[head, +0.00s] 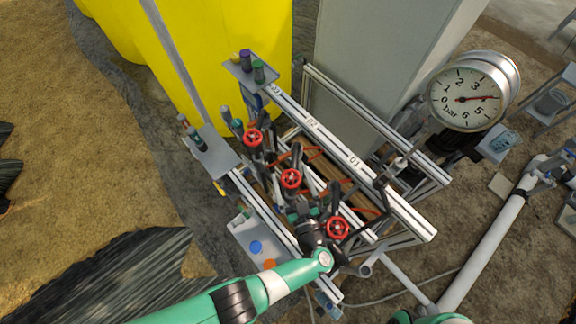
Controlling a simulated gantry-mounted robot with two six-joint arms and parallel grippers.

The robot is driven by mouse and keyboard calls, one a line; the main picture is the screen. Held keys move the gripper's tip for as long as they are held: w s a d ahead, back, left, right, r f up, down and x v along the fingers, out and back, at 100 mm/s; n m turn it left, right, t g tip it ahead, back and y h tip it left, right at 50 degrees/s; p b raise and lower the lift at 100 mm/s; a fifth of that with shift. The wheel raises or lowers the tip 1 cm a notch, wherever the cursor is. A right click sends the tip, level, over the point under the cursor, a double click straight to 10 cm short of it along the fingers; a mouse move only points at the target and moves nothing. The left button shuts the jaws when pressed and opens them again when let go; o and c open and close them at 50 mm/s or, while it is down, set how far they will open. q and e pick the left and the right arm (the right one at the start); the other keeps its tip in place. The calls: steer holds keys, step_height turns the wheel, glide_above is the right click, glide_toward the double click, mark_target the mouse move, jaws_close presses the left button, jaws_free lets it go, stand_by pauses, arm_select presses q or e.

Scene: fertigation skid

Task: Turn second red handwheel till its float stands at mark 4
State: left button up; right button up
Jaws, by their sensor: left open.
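Three red handwheels sit in a slanting row on the skid. The second red handwheel (291,179) is the middle one, roughly level with the rail mark 02. Another red handwheel (253,138) is up and left of it, and a third (338,228) is down and right. My left gripper (301,208) is open, just below the second handwheel in the picture and left of the lower right one. I cannot tell whether it touches anything. The floats and their scale marks are too small or hidden to read. My right gripper is out of view.
A numbered metal rail (335,143) runs above the valves. A pressure gauge (468,98) stands at upper right. A yellow tank (235,50) and grey cabinet (385,65) stand behind. Small trays (213,160) with bottles flank the skid's left side. Orange tubes cross the frame.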

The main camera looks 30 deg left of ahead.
mark_target(294, 188)
arm_select(q)
steer(key=v, duration=0.4)
